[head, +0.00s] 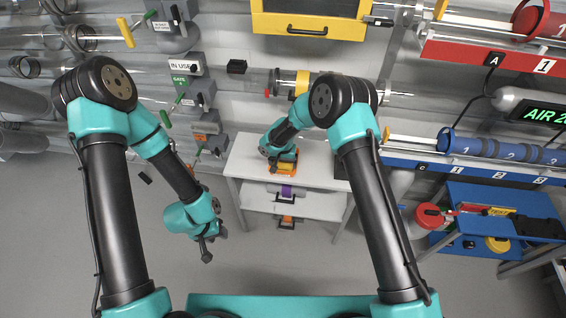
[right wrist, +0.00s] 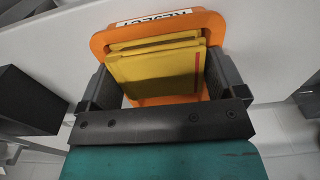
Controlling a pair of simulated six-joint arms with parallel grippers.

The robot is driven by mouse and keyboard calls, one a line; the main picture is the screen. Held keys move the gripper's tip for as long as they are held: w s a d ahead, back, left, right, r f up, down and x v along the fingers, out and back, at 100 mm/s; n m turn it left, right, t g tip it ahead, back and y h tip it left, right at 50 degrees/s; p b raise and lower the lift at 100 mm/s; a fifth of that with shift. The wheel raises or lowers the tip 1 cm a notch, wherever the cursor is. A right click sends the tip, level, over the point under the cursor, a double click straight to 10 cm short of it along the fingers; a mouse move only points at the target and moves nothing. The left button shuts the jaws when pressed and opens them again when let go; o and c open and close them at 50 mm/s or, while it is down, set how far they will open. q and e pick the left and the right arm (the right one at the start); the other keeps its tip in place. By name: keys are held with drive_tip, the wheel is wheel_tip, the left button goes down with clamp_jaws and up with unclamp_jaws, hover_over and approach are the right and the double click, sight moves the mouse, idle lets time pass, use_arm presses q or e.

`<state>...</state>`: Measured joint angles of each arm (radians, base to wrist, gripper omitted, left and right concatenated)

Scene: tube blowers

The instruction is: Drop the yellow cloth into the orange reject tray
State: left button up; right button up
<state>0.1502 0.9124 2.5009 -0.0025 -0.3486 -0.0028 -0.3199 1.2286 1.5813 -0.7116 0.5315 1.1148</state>
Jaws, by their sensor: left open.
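The orange reject tray (head: 283,170) sits on the white table in the head view. In the right wrist view the tray (right wrist: 98,42) has a rounded rim and an upside-down REJECT label. The yellow cloth (right wrist: 155,68) is a folded pad with a red stripe near its right edge. It fills the gap between the fingers of my right gripper (right wrist: 163,90), which is shut on it, over the tray. I cannot tell if the cloth touches the tray floor. In the head view my right gripper (head: 281,158) is small and partly hidden. My left gripper (head: 206,250) is open and empty, hanging over the floor.
The white table (head: 325,156) has a shelf below with a purple item (head: 287,191). A dark block (right wrist: 28,100) stands left of the tray. Wall valves and tubes line the back. A blue bench (head: 480,215) stands at right.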

sight(283, 164)
drive_tip(key=shift+o, duration=0.9)
drive_tip(key=shift+s+d+f, duration=0.1)
drive_tip(key=shift+s+f, duration=0.2)
drive_tip(key=shift+f, duration=0.35)
drive_tip(key=shift+s+d+f, duration=0.1)
drive_tip(key=shift+s+f, duration=0.2)
drive_tip(key=shift+f, duration=0.3)
wheel_tip(283, 164, up, 14)
drive_tip(key=shift+w+a+f, duration=0.15)
drive_tip(key=shift+w+f, duration=0.05)
drive_tip(key=shift+w, duration=0.05)
drive_tip(key=s+d+f+y, duration=0.1)
drive_tip(key=s+d+f, duration=0.2)
drive_tip(key=s+d, duration=0.4)
drive_tip(key=s+d+f+y, duration=0.1)
drive_tip(key=s+d+f, duration=0.3)
drive_tip(key=s+d, duration=0.4)
drive_tip(key=s+d+f+y, duration=0.1)
drive_tip(key=s+d+f, duration=0.3)
drive_tip(key=s+d, duration=0.4)
drive_tip(key=s, duration=0.7)
drive_tip(key=shift+f+y, duration=0.2)
drive_tip(key=shift+y, duration=0.2)
